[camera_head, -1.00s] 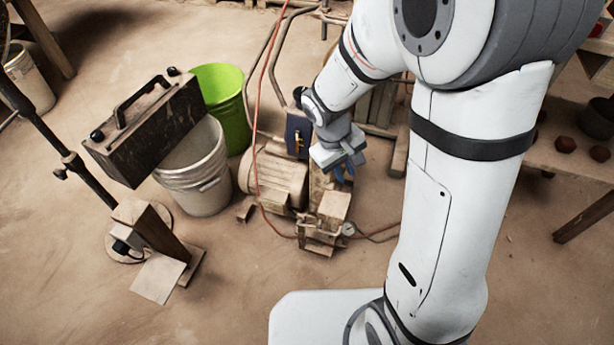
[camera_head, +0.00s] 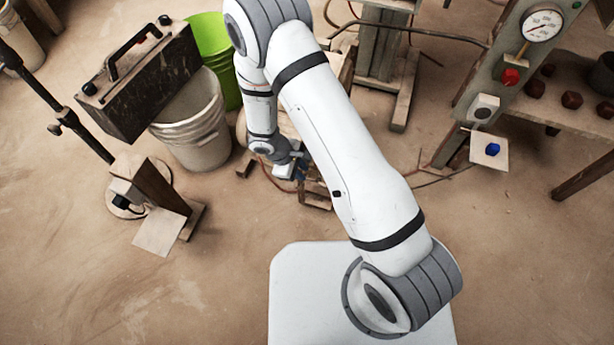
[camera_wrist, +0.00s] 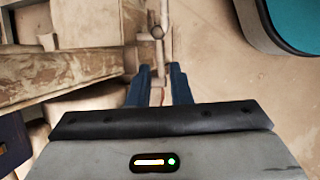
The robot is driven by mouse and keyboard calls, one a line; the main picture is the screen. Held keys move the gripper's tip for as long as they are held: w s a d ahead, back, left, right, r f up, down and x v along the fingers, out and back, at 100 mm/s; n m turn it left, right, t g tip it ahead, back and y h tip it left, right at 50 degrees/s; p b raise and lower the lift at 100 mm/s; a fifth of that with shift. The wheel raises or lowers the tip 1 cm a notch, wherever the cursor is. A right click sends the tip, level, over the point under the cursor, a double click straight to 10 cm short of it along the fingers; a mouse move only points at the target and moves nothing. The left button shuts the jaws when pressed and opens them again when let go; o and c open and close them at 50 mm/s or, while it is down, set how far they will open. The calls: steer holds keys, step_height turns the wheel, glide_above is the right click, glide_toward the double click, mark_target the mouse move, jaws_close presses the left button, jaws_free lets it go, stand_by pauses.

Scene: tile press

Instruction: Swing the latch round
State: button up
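My gripper (camera_head: 288,168) is low beside the small machine in the middle of the head view, largely behind my arm. In the wrist view its two blue fingers (camera_wrist: 160,76) stand apart with a gap between them, pointing up the picture. A beige machine beam (camera_wrist: 70,75) lies left of the fingers. In the head view my arm hides the latch area.
A black toolbox (camera_head: 150,85), a white bucket (camera_head: 200,140) and a green bucket (camera_head: 212,40) stand left of my arm. A wooden post (camera_head: 150,185) stands in front of them. A panel with a gauge (camera_head: 543,24) is at right. The floor in front is open.

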mark_target(310, 179)
steer(key=b+x, duration=0.1)
steer(key=x, duration=0.3)
steer(key=shift+d+f, duration=0.1)
steer(key=shift+f, duration=0.1)
steer(key=shift+c, duration=0.4)
jaws_close()
